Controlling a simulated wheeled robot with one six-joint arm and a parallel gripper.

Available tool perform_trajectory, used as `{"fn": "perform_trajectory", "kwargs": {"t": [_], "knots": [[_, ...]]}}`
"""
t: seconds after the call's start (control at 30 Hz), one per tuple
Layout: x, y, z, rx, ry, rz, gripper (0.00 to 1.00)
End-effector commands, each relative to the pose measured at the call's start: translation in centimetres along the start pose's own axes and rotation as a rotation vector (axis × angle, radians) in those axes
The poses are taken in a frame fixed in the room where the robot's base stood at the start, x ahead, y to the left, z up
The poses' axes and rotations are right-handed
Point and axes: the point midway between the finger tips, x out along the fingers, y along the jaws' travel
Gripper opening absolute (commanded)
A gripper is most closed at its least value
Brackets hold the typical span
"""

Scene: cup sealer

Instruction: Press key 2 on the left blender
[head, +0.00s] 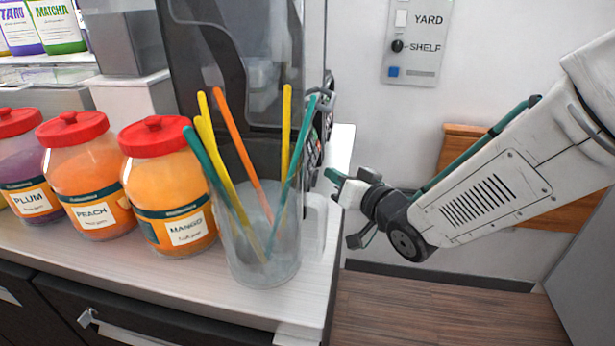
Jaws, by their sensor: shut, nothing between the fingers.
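A dark blender (222,75) under a clear cover stands at the back of the counter, cut off by the top of the head view. I cannot tell whether it is the left one. Its panel with small keys (318,135) shows only edge-on on its right side, so key 2 cannot be made out. My gripper (340,181) is shut and empty, right of the counter's edge and a little below and right of that panel. It looks apart from the panel, but the depth is hard to judge.
A clear cup (262,245) of coloured sticks stands in front of the blender. Jars labelled plum (27,165), peach (85,175) and mango (168,185) line the counter (125,270). A wall plate (415,40) reads yard and shelf. Floor right of the counter is clear.

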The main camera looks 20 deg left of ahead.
Motion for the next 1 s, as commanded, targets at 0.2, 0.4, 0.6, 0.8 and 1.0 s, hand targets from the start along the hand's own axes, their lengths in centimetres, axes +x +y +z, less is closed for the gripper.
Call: {"fn": "perform_trajectory", "kwargs": {"t": [0.2,0.4,0.6,0.8,1.0], "knots": [[1.3,-1.0,0.9,0.000,0.000,-0.001,0.00],[1.6,-1.1,1.1,0.000,0.000,0.000,0.00],[1.6,-1.1,1.1,0.000,0.000,0.000,0.00],[1.5,-1.1,1.1,0.000,0.000,0.000,0.00],[1.5,-1.1,1.1,0.000,0.000,0.000,0.00]]}}
